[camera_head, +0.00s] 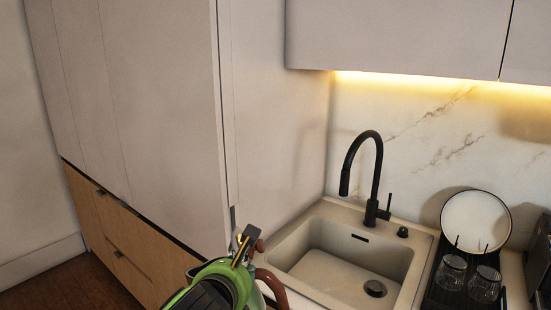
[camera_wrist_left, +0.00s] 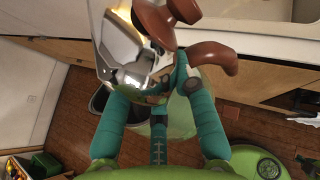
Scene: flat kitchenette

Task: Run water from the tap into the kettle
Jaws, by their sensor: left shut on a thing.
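The kettle (camera_wrist_left: 122,62) has a shiny metal body, a brown knob and a brown curved handle (camera_wrist_left: 210,56). My left gripper (camera_wrist_left: 160,88) is shut on the kettle, at its handle side. In the head view, the gripper (camera_head: 246,246) is at the bottom, left of the sink, with the brown handle (camera_head: 273,285) beside it; most of the kettle is hidden or cut off there. The black tap (camera_head: 376,172) arches over the beige sink (camera_head: 425,232), its spout pointing down and its lever (camera_head: 388,203) upright at the right. No water shows. My right gripper is not in view.
A black drying rack (camera_head: 437,296) with upturned glasses (camera_head: 452,271) and a white plate (camera_head: 475,220) stands right of the sink. A tall cabinet (camera_head: 160,110) rises at the left. Wall cupboards (camera_head: 400,35) hang above. The space over the sink basin is clear.

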